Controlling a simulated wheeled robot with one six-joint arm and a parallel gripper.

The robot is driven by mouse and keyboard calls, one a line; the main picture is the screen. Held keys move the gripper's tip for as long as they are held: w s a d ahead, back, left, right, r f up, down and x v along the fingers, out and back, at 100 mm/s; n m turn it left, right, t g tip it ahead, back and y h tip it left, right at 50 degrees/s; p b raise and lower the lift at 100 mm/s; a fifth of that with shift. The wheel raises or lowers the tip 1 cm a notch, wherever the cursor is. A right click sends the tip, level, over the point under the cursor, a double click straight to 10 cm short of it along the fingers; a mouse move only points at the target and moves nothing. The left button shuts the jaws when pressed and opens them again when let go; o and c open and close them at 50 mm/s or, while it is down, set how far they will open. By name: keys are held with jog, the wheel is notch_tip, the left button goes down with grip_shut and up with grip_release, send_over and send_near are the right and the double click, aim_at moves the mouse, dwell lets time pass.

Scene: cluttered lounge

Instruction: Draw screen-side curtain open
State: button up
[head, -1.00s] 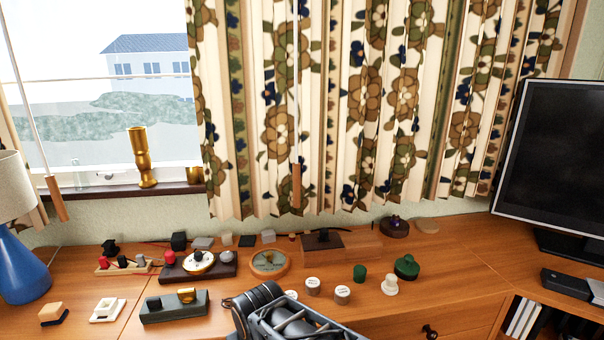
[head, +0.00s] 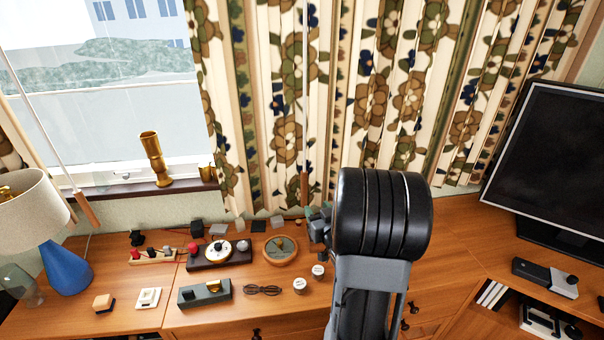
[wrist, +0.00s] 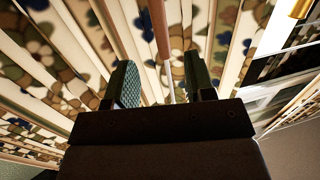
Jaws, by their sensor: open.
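The floral curtain (head: 270,110) hangs on the screen side of the window, next to the dark screen (head: 555,165), and fills much of the wrist view (wrist: 55,65). A thin pale wand (head: 305,100) with a wooden handle (head: 304,188) hangs in front of it. My gripper (head: 320,228) is just below and right of that handle, partly hidden by my arm. In the wrist view my gripper (wrist: 160,65) is open, with the pale rod (wrist: 169,85) showing in the gap between its fingers and the wooden handle (wrist: 159,25) beyond. Contact cannot be told.
A blue lamp (head: 66,268) stands at left, near another wand handle (head: 87,209). Brass pieces (head: 155,160) stand on the sill.

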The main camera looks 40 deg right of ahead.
aim_at(305, 188)
jog(key=p+x, duration=0.1)
jog(key=x, duration=0.3)
jog(key=p+x, duration=0.1)
jog(key=x, duration=0.4)
jog(key=r+p+x, duration=0.1)
jog(key=x, duration=0.3)
jog(key=shift+w+d, duration=0.1)
jog(key=shift+w, duration=0.2)
jog(key=shift+c, duration=0.4)
grip_shut()
